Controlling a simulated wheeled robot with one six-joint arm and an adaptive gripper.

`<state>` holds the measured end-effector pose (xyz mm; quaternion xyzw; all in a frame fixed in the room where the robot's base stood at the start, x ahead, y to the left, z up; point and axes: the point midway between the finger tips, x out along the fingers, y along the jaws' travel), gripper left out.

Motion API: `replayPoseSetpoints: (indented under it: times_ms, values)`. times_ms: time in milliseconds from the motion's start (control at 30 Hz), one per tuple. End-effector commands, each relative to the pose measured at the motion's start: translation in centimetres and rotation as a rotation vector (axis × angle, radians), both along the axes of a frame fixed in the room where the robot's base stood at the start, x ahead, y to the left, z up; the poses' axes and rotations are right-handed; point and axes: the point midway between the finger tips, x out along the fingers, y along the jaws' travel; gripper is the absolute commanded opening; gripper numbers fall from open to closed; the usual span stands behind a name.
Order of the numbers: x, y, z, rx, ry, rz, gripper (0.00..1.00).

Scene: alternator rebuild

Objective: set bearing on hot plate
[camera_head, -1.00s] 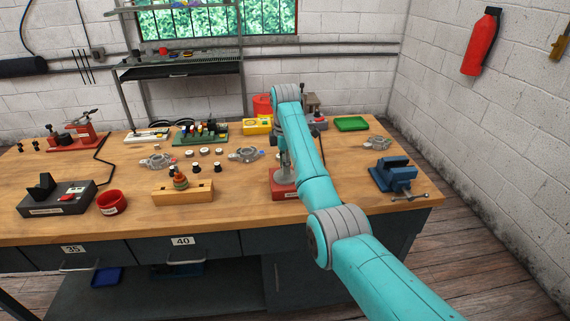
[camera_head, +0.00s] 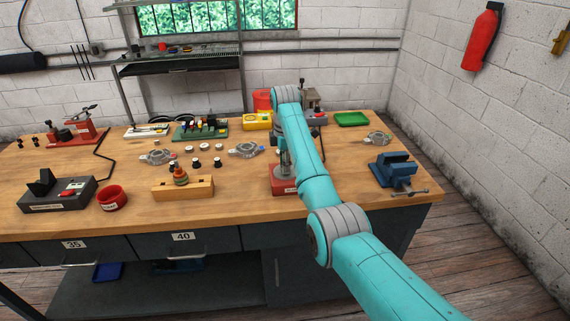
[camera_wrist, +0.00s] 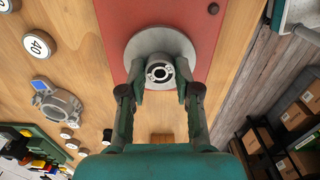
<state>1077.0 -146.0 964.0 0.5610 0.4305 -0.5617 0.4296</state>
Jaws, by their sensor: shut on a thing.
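The hot plate is a red box (camera_head: 278,187) with a round grey disc on top, near the front edge of the bench. In the wrist view its grey disc (camera_wrist: 136,47) and red top (camera_wrist: 113,14) lie right below my gripper (camera_wrist: 161,91). My gripper is shut on the bearing (camera_wrist: 160,73), a small metal ring with a dark bore, and holds it over the disc, a little toward the gripper's side of its centre. I cannot tell whether the bearing touches the disc. In the head view my arm hides part of the plate, and the bearing cannot be made out.
A blue vise (camera_head: 395,170) stands right of the plate. A wooden block (camera_head: 183,189) and a red bowl (camera_head: 112,198) are to its left. A grey housing (camera_head: 245,149) and several round caps lie behind. A green tray (camera_head: 351,119) is at the back right.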

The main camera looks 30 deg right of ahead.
Motion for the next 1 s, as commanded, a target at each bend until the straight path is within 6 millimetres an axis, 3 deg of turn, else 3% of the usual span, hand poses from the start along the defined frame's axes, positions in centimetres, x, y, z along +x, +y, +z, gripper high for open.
replayPoseSetpoints:
  times_ms: [833,867,933,1000]
  values:
    - [0.02,-0.01,-0.20,0.000,0.000,0.000,0.00]
    - [0.02,-0.01,-0.18,0.000,-0.001,0.000,0.39]
    - [0.02,-0.01,-0.17,0.000,0.000,0.000,0.57]
    - [0.02,-0.01,-0.17,0.000,0.000,0.000,0.61]
